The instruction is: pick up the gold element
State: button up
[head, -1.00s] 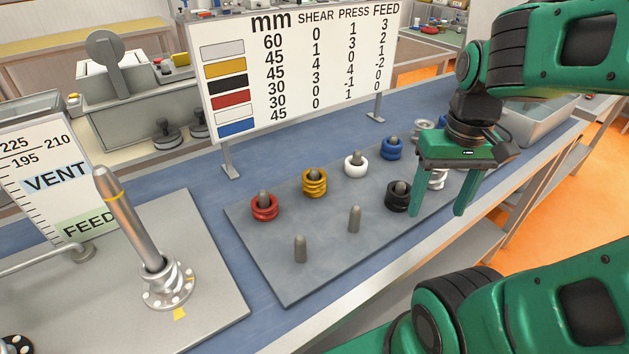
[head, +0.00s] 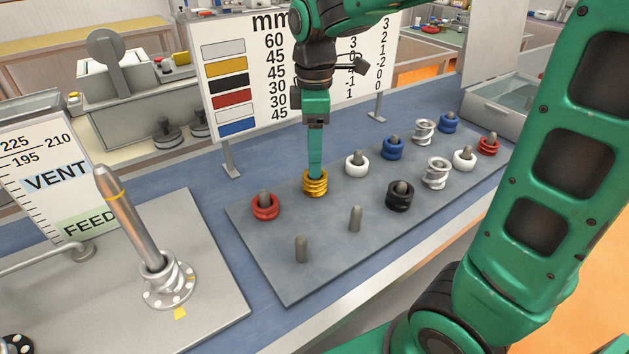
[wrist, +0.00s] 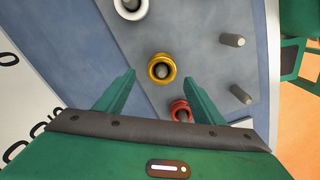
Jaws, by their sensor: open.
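The gold element (head: 315,184) is a ridged ring around a peg on the grey plate, between a red element (head: 265,206) and a white element (head: 357,165). My gripper (head: 316,172) points down at the gold element in the head view, and its fingers overlap the element's top there. In the wrist view the gold element (wrist: 162,67) lies ahead of and between the two open fingertips (wrist: 162,77), with nothing held. The head view sees the fingers edge-on, so their height over the element is hard to tell.
The grey plate (head: 330,240) also bears black, blue and silver elements on pegs, plus two bare pegs (head: 301,249) in front. The chart board (head: 235,120) stands close behind. A steel shaft (head: 125,215) stands at the left.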

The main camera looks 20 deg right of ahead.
aim_at(315, 182)
jog(key=shift+f, duration=3.45)
jog(key=c, duration=1.3)
